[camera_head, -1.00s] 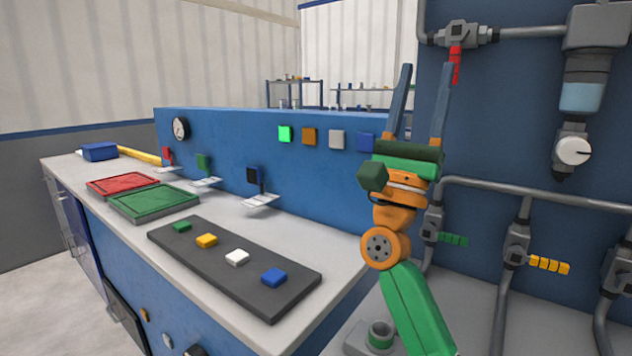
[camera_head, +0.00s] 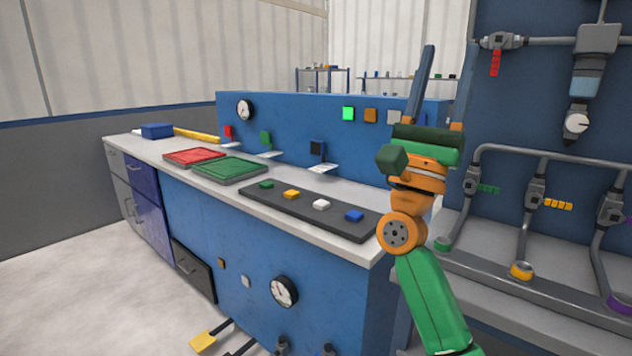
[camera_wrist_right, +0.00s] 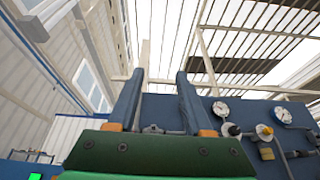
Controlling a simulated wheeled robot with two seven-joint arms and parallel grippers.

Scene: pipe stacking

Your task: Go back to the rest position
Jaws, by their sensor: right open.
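My right gripper (camera_head: 440,92) is raised with its fingers pointing up, in front of the blue back panel and the right-hand pipe wall. Its green and orange wrist stands upright over the right end of the counter. In the right wrist view the two blue-grey fingers (camera_wrist_right: 158,100) stand apart with nothing between them, and they point toward the ceiling. My left gripper is not in view.
The counter holds a dark tray (camera_head: 262,203) with green, yellow, white and blue blocks, a red tray (camera_head: 194,157) and a green tray (camera_head: 229,168). Grey pipes with valves (camera_head: 536,190) stand close at the right. The floor (camera_head: 110,290) at the left is clear.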

